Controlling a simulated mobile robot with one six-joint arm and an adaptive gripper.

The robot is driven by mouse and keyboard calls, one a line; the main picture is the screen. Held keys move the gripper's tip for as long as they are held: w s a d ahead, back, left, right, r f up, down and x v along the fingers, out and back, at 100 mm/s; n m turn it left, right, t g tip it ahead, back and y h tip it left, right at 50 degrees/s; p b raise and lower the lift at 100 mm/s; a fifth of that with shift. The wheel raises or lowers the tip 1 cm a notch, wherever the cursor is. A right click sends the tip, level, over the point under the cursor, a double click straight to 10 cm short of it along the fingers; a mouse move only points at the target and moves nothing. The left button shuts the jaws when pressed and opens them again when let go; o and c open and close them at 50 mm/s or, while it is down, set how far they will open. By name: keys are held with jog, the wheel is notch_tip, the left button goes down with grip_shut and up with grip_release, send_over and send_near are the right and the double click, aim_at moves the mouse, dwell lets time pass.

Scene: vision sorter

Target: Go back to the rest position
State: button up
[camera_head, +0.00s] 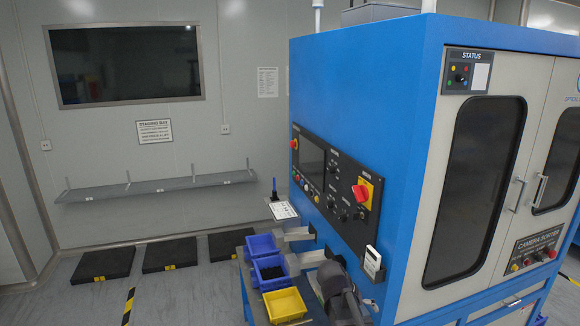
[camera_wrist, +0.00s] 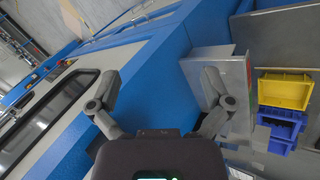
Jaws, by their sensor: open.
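My gripper (camera_wrist: 160,82) shows in the wrist view with its two grey fingers spread wide apart. It is open and nothing is between the fingers. Behind the gap is the blue side of the camera sorter (camera_wrist: 150,75). The right finger is in front of a grey metal chute (camera_wrist: 240,80); I cannot tell whether they touch. In the head view, dark grey parts of my arm show at the bottom, beside the sorter (camera_head: 365,85) and right of the bins. The fingertips are not clear there.
A yellow bin (camera_head: 285,304) and blue bins (camera_head: 268,268) stand in a row beside the sorter; the yellow bin also shows in the wrist view (camera_wrist: 285,91). A control panel (camera_head: 335,178) faces them. Black floor mats (camera_head: 103,265) lie below a wall shelf (camera_head: 150,188). Open floor is at left.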

jog(key=s+a+f+n+y+b, duration=0.1)
jog(key=s+a+f+y+b, duration=0.2)
jog(key=s+f+y+b, duration=0.3)
jog(key=s+f, duration=0.4)
jog(key=shift+s+a+f+n+g+y, duration=0.2)
jog(key=shift+a+n+g+y, duration=0.1)
jog(key=shift+a+g, duration=0.1)
jog(key=shift+w+r, duration=0.1)
jog(key=w+d+r+m+t+h+p, duration=0.25)
jog(key=w+r+h+p, duration=0.85)
jog(key=w+r, duration=0.6)
jog(key=w+a+r+t+h+p, duration=0.1)
jog(key=w+a+r+h+p, duration=0.2)
jog(key=r, duration=0.7)
jog(key=w+a+r+m+t+h+p, duration=0.1)
jog(key=w+a+r+p, duration=0.4)
jog(key=r, duration=0.6)
jog(key=shift+w+r+t+h+p, duration=0.2)
jog(key=shift+w+t+h+p, duration=0.3)
jog(key=shift+w+h, duration=0.65)
